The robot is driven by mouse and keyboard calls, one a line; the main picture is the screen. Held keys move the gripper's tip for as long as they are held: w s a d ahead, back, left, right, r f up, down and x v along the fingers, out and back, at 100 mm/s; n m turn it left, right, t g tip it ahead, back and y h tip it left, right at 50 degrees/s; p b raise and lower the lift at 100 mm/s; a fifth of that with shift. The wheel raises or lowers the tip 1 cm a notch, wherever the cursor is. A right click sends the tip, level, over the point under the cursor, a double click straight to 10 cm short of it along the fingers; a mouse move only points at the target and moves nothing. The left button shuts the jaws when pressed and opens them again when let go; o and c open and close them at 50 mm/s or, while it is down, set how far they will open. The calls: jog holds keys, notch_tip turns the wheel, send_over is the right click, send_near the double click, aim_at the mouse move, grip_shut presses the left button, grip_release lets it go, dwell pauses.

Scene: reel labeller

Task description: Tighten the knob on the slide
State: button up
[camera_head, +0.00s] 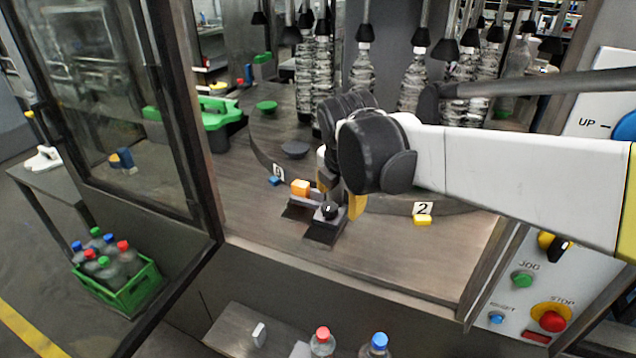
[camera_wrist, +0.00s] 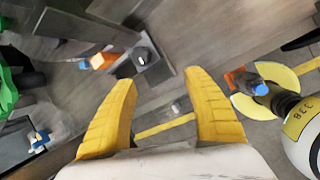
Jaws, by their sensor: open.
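My gripper (camera_head: 340,192) has yellow fingers and hangs close beside and above the knob. In the wrist view my gripper (camera_wrist: 161,76) is open, its fingers wide apart with nothing between them. The knob appears apart from both fingers.
An orange block (camera_head: 300,188) stands beside the slide. Behind is the round table (camera_head: 262,150) with bottles under black nozzles. A control panel (camera_head: 535,290) is at right, an open glass door (camera_head: 120,110) at left. The deck in front of the slide is clear.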

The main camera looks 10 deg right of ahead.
aim_at(330, 206)
jog(key=w+a+n+p, duration=0.1)
jog(key=w+n, duration=0.5)
jog(key=n, duration=0.1)
jog(key=shift+g+h, duration=0.3)
jog(key=b+x, duration=0.3)
jog(key=x, duration=0.8)
jog(key=shift+s+a+f, duration=0.1)
jog(key=shift+s, duration=0.1)
jog(key=c, duration=1.2)
